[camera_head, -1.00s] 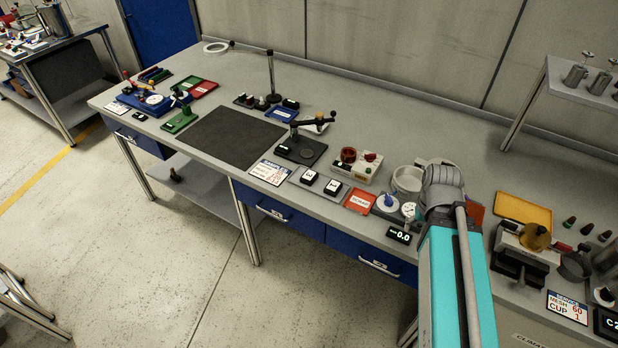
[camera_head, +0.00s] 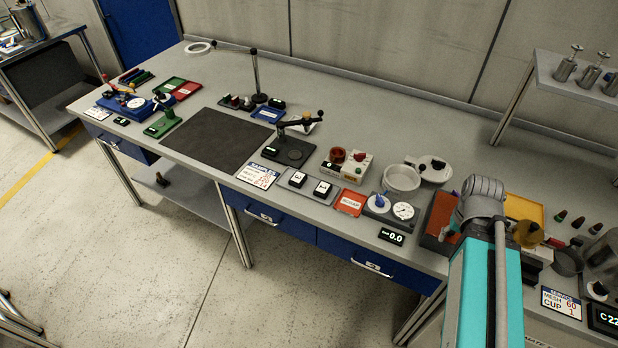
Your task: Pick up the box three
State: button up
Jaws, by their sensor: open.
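Two small dark boxes with white-marked tops lie side by side on a grey tray (camera_head: 308,191) near the front edge of the bench. The left box (camera_head: 298,178) has a mark that looks like a 3, but it is too small to read surely. The right box (camera_head: 322,188) has a different mark that I cannot read clearly. Both stand apart from my arm. My teal arm link and grey joint show at the lower right; my gripper is not in view.
The boxes sit between a printed card (camera_head: 257,176) and a red label plate (camera_head: 350,202). Behind them are a black stand (camera_head: 289,150) and a switch box (camera_head: 346,165). Dial gauges (camera_head: 390,207) and a white bowl (camera_head: 401,178) lie to the right. The dark mat (camera_head: 222,138) is clear.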

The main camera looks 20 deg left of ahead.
aim_at(299, 179)
jog(key=z, duration=0.15)
jog(key=k, duration=1.05)
jog(key=u, duration=0.65)
jog(key=i, duration=1)
jog(key=z, duration=0.05)
